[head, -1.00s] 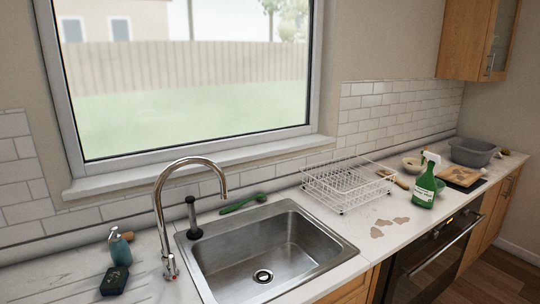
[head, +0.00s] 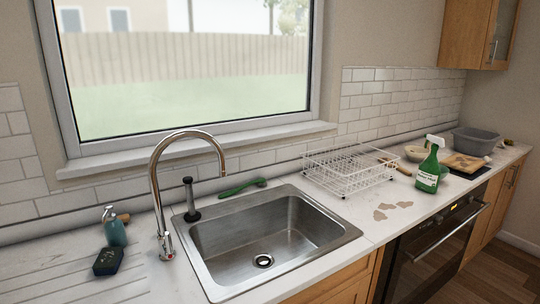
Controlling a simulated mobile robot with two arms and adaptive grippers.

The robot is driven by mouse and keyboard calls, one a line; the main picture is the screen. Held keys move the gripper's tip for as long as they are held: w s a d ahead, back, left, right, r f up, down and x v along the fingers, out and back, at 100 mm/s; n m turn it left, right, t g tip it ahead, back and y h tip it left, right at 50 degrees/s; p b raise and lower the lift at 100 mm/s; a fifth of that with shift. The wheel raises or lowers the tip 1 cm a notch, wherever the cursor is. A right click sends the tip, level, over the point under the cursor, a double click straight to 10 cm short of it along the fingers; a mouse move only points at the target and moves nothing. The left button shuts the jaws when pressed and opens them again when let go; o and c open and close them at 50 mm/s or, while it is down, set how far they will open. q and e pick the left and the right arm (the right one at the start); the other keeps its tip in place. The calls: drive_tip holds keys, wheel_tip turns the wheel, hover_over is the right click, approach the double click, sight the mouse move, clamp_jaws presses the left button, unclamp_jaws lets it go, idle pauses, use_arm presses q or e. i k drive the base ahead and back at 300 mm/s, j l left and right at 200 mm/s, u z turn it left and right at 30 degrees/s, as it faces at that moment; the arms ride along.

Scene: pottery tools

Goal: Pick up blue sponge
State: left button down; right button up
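I cannot make out a clearly blue sponge in the head view. A small dark, block-shaped item (head: 108,261) lies on the counter left of the sink, in front of a teal soap bottle (head: 115,231). It could be a sponge, but it looks almost black. Small items at the far right end of the counter are too small to tell. Neither of my grippers is in view.
The steel sink (head: 290,232) is empty, with a tall tap (head: 157,195) at its left. A green brush (head: 243,187) lies behind it. A white dish rack (head: 348,174), a green spray bottle (head: 428,172) and a grey tub (head: 474,141) stand to the right.

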sight(108, 262)
drive_tip(key=i+l+u, duration=0.25)
drive_tip(key=u, duration=0.2)
drive_tip(key=i+l+u, duration=0.25)
drive_tip(key=u, duration=0.25)
drive_tip(key=i+l+u, duration=0.1)
drive_tip(key=l+u, duration=0.35)
